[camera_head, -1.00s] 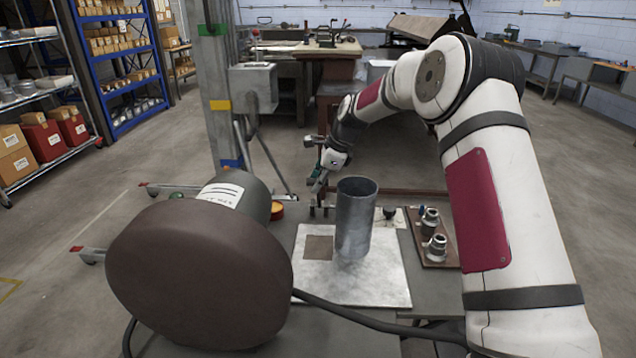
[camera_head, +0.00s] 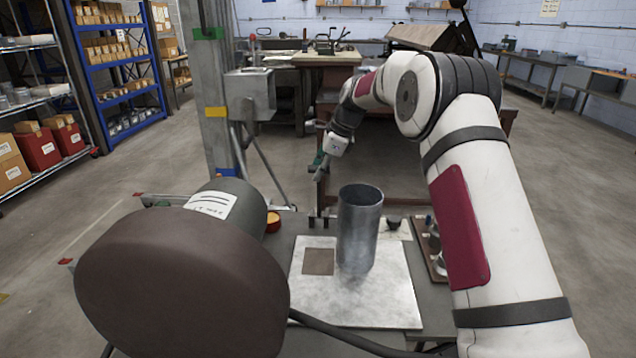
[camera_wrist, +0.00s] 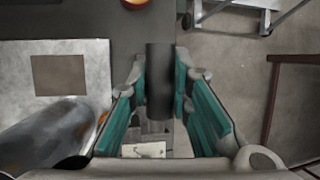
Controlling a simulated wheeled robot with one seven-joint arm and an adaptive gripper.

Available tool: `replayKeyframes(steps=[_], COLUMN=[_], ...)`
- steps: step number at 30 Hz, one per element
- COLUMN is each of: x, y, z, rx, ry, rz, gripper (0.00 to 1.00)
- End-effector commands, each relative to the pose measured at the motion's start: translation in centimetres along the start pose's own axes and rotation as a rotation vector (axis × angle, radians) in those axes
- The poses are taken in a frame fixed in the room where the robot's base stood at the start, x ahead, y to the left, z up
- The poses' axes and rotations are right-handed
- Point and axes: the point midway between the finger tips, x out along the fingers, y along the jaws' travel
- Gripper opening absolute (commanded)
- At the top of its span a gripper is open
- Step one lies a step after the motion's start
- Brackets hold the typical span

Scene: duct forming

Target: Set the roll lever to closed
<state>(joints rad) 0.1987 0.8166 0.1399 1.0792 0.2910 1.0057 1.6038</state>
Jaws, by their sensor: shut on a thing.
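The roll lever appears to be the dark cylindrical handle (camera_wrist: 158,80) seen between my fingers in the wrist view; its lower end and pivot are not clear. My gripper (camera_wrist: 160,100) has teal pads on both sides of this handle and is shut on it. In the head view my gripper (camera_head: 320,168) is beyond and left of an upright grey metal cylinder (camera_head: 360,230), above the far edge of the bench. In that view the lever is too small to tell its position, open or closed.
The cylinder stands on a pale metal sheet (camera_head: 400,295) with a brown square patch (camera_head: 318,261). A large brown-ended grey drum (camera_head: 180,280) fills the near left. A brown board with fittings (camera_head: 436,262) lies right, partly behind my arm. An orange-rimmed round item (camera_head: 273,222) sits near the drum.

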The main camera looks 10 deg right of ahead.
Motion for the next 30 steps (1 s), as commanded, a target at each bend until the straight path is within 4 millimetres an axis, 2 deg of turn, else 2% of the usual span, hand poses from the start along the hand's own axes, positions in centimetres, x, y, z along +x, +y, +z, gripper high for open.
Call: replayKeyframes(steps=[3, 12, 21, 30], x=[0.8, 1.7, 2.6, 3.1], y=[-2.0, -5.0, -6.5, -7.1], z=[-0.2, -0.6, -1.0, -1.3], rx=[-0.003, -0.004, -0.003, -0.002], ry=[-0.001, -0.001, 0.000, 0.001], rz=[-0.007, -0.008, -0.005, -0.002], gripper=[0.00, 0.00, 0.00, 0.00])
